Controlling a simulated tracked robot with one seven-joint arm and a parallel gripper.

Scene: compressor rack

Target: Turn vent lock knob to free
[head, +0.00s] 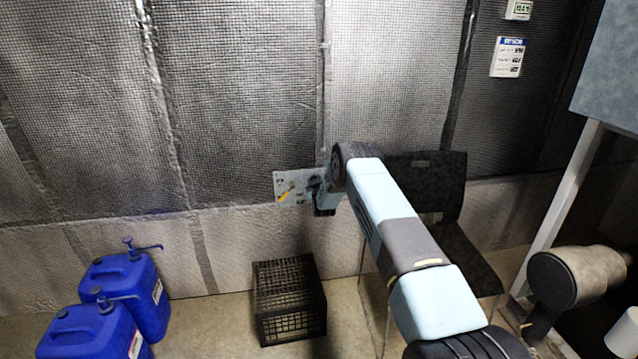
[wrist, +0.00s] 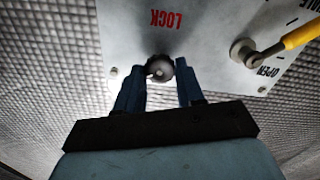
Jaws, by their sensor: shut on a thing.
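The vent lock knob (wrist: 159,68) is a small dark round knob on a light panel (wrist: 205,25), below the red word LOCK in the wrist view. My gripper (wrist: 160,82) has its two blue fingers on either side of the knob, shut on it. Which way the knob is turned is hard to tell. In the head view the panel (head: 283,186) is on the mesh wall, and my gripper (head: 314,184) reaches its right part. My wrist hides the knob there.
A yellow-handled lever (wrist: 300,34) sits right of the knob, near the word OPEN. In the head view, a dark chair (head: 440,180) stands behind my arm. A black crate (head: 290,298) and blue canisters (head: 130,275) stand on the floor to the left.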

